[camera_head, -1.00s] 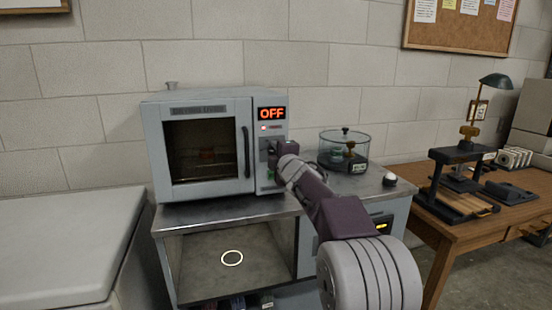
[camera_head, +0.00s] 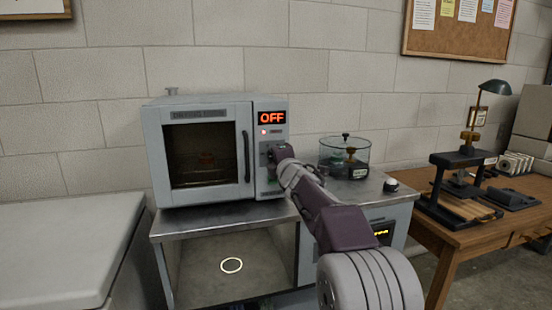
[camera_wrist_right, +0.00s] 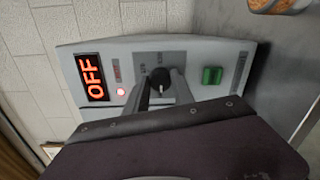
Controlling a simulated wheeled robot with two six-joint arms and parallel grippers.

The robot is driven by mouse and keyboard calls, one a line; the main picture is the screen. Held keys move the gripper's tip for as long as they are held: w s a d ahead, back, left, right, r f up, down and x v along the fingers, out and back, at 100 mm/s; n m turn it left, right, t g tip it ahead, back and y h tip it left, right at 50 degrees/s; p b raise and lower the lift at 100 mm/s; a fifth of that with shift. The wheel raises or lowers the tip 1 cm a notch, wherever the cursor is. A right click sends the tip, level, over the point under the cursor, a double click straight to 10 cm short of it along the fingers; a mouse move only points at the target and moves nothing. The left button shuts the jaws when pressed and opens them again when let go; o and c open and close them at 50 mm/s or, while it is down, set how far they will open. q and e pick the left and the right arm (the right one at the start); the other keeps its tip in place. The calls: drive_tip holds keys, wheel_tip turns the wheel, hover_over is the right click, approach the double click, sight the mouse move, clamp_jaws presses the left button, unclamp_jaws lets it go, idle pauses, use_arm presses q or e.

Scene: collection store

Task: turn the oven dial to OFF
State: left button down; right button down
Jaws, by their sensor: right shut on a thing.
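The oven (camera_head: 200,150) is a grey box with a closed glass door on a metal-topped bench. Its display (camera_head: 271,118) reads OFF in red-orange, and it also shows sideways in the right wrist view (camera_wrist_right: 93,78). The dial (camera_wrist_right: 160,82) is a dark round knob with a pale pointer line, on the panel between the display and a green switch (camera_wrist_right: 212,75). My right gripper (camera_wrist_right: 162,88) is shut on the dial, one finger on each side. In the head view my right gripper (camera_head: 275,158) hides the dial. My left gripper is not in view.
A glass jar (camera_head: 344,153) with a lid stands on the bench right of the oven. A wooden table (camera_head: 465,230) with a black press (camera_head: 455,180) is further right. A grey chest (camera_head: 65,245) is at the left. The open shelf below the oven shows a white ring (camera_head: 231,265).

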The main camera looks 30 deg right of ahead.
drive_tip(key=shift+f, duration=0.1)
drive_tip(key=c, duration=1.1)
unclamp_jaws()
drive_tip(key=v, duration=0.9)
